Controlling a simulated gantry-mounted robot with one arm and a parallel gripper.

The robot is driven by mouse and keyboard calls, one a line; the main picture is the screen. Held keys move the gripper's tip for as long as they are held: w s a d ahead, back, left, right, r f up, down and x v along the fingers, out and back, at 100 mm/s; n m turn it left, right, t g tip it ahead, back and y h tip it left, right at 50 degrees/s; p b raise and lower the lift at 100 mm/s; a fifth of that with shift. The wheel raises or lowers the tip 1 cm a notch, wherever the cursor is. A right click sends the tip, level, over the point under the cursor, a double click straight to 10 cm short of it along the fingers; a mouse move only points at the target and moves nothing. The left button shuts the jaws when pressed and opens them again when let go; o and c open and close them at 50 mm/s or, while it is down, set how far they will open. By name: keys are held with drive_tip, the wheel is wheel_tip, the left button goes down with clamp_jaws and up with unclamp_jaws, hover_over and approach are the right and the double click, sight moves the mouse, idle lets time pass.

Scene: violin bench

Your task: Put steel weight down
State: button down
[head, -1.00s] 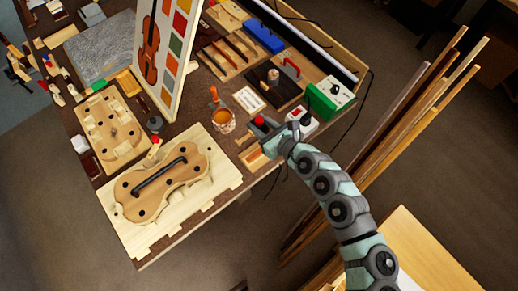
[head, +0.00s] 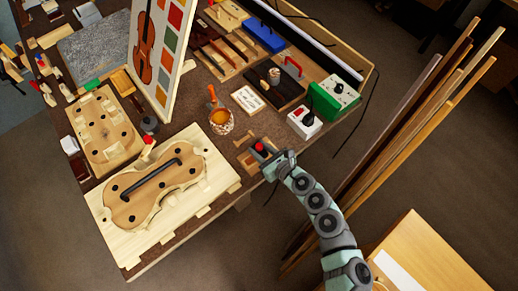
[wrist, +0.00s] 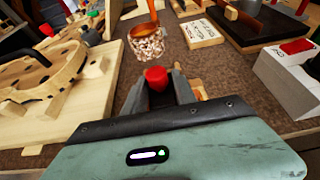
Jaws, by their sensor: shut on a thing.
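The steel weight (wrist: 156,75) shows its red top between my fingers in the wrist view; the fingers hide its lower part. In the head view the red top (head: 259,147) shows at the end of my arm. My gripper (wrist: 158,90) is shut on the weight, near the table's front right edge, beside a small wooden piece (head: 246,161). I cannot tell whether the weight touches anything below it.
A white box with a red switch (head: 304,123) is to the right. A violin body on a pale board (head: 218,178) lies to the left. Bare brown tabletop shows around the jar.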

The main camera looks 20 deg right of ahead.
drive_tip(key=shift+f, duration=0.1)
drive_tip(key=c, duration=1)
unclamp_jaws()
drive_tip(key=shift+r, duration=0.2)
drive_tip(key=v, duration=1.2)
